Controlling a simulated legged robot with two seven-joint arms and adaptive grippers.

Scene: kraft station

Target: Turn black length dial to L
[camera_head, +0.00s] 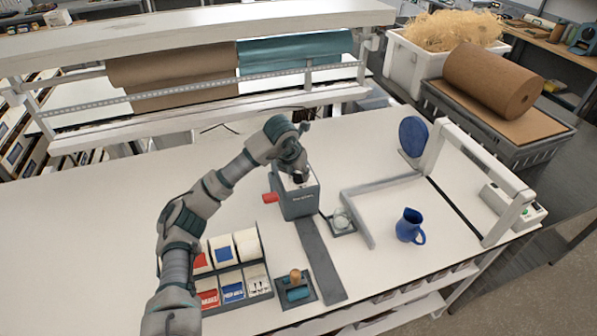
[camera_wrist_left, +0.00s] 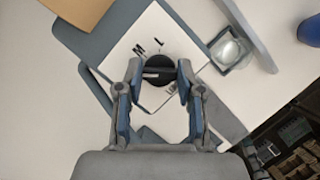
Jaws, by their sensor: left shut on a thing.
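The grey dispenser box (camera_head: 297,201) stands on the white table, with a red tab (camera_head: 270,198) on its left side. In the left wrist view its white top panel (camera_wrist_left: 150,28) carries the black length dial (camera_wrist_left: 158,66). The letters M and L are printed beside the dial, and another mark is partly hidden. My left gripper (camera_wrist_left: 160,78) is above the panel, its two fingers shut on the dial from both sides. In the head view it (camera_head: 299,172) reaches down onto the box top. I cannot tell which letter the dial points to. My right gripper is out of view.
A grey strip (camera_head: 319,258) runs from the box toward the table's front. A small glass dish (camera_head: 342,222) and a blue pitcher (camera_head: 409,226) stand to the right. A card rack (camera_head: 257,283) stands at front left. Paper rolls (camera_head: 172,76) hang behind.

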